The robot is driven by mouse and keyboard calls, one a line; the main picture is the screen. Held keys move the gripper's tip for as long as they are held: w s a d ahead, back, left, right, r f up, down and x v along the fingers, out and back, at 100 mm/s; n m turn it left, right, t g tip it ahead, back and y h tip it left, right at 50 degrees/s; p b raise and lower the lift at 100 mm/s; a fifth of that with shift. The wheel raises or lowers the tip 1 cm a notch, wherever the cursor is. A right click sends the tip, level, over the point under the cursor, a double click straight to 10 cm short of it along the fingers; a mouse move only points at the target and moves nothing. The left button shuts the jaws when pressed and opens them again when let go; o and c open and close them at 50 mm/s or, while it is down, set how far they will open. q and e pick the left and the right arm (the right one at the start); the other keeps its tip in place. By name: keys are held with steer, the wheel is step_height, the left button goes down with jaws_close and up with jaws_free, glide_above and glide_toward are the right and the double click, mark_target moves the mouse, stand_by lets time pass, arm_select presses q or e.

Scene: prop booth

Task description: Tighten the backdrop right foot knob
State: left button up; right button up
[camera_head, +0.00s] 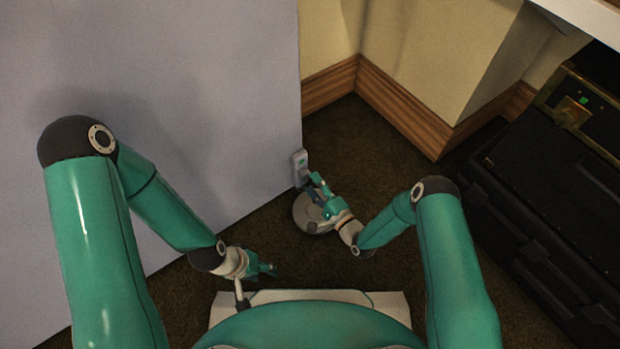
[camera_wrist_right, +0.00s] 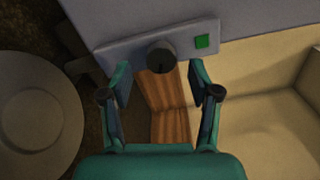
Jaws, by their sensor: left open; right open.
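The backdrop (camera_head: 200,90) is a large pale grey-lilac panel at the left of the head view. At its lower right corner is a grey foot bracket (camera_head: 299,160) above a round grey base (camera_head: 312,222). My right gripper (camera_wrist_right: 159,72) is open, with one finger to each side of the knob in the picture; I see no contact. In the head view my right gripper (camera_head: 318,186) hides the knob. My left gripper (camera_head: 268,269) is open, low near the backdrop.
Cream walls with a wooden skirting board (camera_head: 400,115) form a corner behind the foot. Black cases (camera_head: 540,220) stand at the right. A pale tabletop edge (camera_head: 590,15) shows at top right.

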steer(key=v, duration=0.8)
steer(key=shift+s+d, duration=0.25)
steer(key=shift+d, duration=0.05)
steer(key=w+r+n+p, duration=0.1)
steer(key=w+r+p, duration=0.15)
steer(key=r, duration=0.45)
steer(key=w+r+n+p, duration=0.1)
steer(key=w+r+p, duration=0.15)
steer(key=r, duration=0.45)
steer(key=s+d+f+n+g+h+p, duration=0.1)
steer(key=s+d+f+n+g+h, duration=0.35)
steer(key=s, duration=0.75)
steer(key=s+d+f+n+g+h+p, duration=0.15)
steer(key=s+n+g, duration=0.35)
steer(key=s+g, duration=0.6)
step_height(320, 180, up, 39)
steer(key=t+p, duration=0.1)
steer(key=p, duration=3.7)
steer(key=shift+s+h, duration=0.3)
steer(key=shift+s, duration=0.05)
